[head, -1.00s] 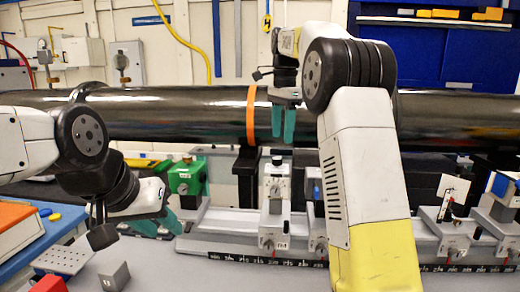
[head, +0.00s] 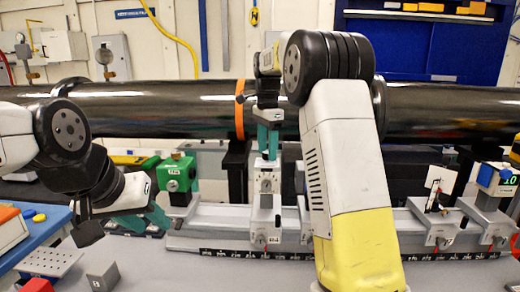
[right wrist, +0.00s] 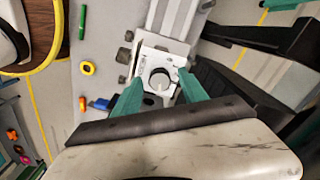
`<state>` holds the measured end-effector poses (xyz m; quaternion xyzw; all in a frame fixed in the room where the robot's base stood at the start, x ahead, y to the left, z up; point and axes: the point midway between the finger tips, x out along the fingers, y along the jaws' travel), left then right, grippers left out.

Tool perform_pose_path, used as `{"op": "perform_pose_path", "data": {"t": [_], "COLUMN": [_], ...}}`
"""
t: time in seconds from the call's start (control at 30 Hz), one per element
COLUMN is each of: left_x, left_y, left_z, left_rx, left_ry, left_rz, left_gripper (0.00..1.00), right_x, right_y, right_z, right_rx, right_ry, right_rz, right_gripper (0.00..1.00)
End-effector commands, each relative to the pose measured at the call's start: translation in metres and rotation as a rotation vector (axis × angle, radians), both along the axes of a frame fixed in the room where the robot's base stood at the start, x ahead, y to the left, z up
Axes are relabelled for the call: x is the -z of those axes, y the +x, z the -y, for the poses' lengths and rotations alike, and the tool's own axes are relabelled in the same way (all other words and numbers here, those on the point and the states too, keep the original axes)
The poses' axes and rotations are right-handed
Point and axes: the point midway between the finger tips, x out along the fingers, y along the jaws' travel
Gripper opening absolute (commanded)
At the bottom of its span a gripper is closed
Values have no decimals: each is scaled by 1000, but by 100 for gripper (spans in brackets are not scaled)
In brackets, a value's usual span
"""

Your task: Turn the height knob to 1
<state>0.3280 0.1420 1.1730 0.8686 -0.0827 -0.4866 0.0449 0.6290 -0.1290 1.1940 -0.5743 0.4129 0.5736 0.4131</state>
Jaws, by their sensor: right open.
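The height knob (right wrist: 160,79) is a round grey-white knob on top of a white post (head: 265,190), seen from above in the right wrist view. My right gripper (head: 268,143) is open and points down over the post's top. In the right wrist view its two teal fingers (right wrist: 161,92) lie on either side of the knob; whether they touch it cannot be told. The knob's scale marks are too small to read. My left gripper (head: 148,221) is at the left, its teal fingers apart, with nothing visible between them.
The post stands on a grey rail (head: 345,246) with a ruled scale. A green-topped mount (head: 177,173) stands to its left and a blue-topped mount (head: 490,180) to the right. A black beam pipe (head: 170,108) with an orange band runs behind.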

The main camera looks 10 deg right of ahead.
Motion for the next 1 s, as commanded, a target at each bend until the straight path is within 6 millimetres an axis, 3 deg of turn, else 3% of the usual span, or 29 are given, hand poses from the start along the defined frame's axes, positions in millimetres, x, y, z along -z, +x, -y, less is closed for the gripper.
{"op": "perform_pose_path", "data": {"t": [0.07,0.3,0.67,1.0], "left_x": [0,0,0,0], "left_y": [0,0,0,0], "left_z": [0,0,0,0], "left_rx": [0,0,0,0], "left_ry": [0,0,0,0], "left_rz": [0,0,0,0], "left_gripper": [36,36,36,36], "right_x": [0,0,-1,-1], "right_y": [0,0,0,0], "right_z": [0,0,0,1], "right_rx": [0,0,-39,-260], "right_ry": [0,0,0,1], "right_rz": [0,0,1,0], "right_gripper": [46,0,0,0]}}
